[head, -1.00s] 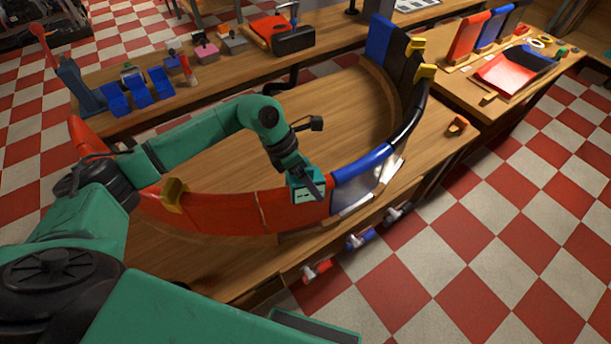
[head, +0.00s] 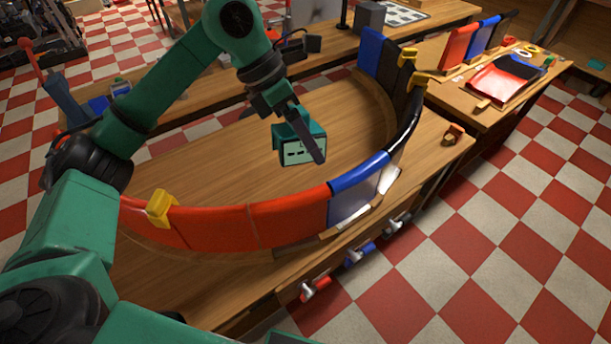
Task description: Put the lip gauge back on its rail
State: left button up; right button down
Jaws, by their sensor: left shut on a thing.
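My left gripper (head: 312,150) is over the inside of the curved duct, with one dark finger showing. It is shut on a small teal block with a pale, dark-marked face, which looks like the lip gauge (head: 291,153). The gauge is held in the air, apart from the duct lip. The duct ring stands on the bench, with red segments (head: 225,222) in front, a blue one (head: 356,188) and dark ones (head: 405,130) to the right. I cannot tell which part is the gauge's rail. My right gripper is not in view.
Yellow clips (head: 161,208) sit on the duct's lip. Red, blue and dark handled tools (head: 315,289) hang at the bench's front edge. A side table (head: 455,95) holds coloured panels and a red tray. The wooden bench top (head: 235,150) inside the ring is clear.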

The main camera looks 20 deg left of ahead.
aim_at(301, 111)
pick_arm(q)
notch_tip(301, 111, up, 4)
jog(key=shift+r, duration=0.25)
notch_tip(301, 111, up, 5)
jog(key=p, duration=0.4)
jog(key=shift+f, duration=0.25)
